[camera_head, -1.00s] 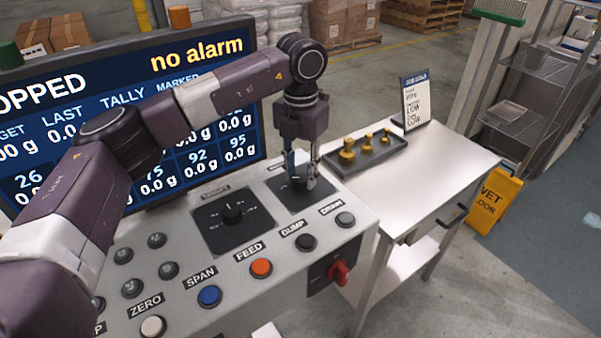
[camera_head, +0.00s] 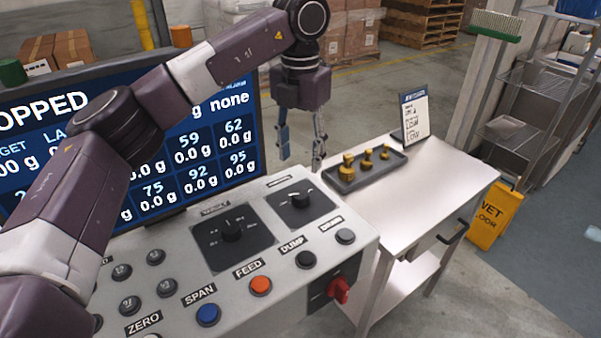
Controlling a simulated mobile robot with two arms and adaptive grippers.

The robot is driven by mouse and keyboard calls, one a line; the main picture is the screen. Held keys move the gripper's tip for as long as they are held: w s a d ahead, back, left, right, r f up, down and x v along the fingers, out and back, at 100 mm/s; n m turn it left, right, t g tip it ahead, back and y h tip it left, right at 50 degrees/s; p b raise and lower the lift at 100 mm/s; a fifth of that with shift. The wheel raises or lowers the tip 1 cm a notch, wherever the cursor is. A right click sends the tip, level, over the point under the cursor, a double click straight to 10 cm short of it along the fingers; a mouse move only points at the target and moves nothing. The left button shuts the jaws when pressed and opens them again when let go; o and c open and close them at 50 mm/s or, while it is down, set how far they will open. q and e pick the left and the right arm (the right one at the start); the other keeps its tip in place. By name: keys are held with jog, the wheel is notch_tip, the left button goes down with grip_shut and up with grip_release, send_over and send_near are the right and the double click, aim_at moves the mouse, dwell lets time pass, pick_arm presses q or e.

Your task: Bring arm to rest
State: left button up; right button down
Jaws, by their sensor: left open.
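My left arm reaches in from the left, across the front of the display screen (camera_head: 190,165). My left gripper (camera_head: 301,160) is open and empty, pointing down above the far edge of the control panel (camera_head: 190,262). Its fingers are apart and clear of the selector knob (camera_head: 299,199) on the black plate below. A larger black knob (camera_head: 232,229) sits to the left of that one. My right gripper is not in view.
A tray (camera_head: 366,171) of brass weights and an upright card (camera_head: 414,117) stand on the steel table (camera_head: 430,185) to the right. A red switch (camera_head: 338,289) sticks out of the panel's front. A yellow wet-floor sign (camera_head: 494,212) stands right of the table.

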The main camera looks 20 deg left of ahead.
pick_arm(q)
jog(key=shift+r, duration=1.15)
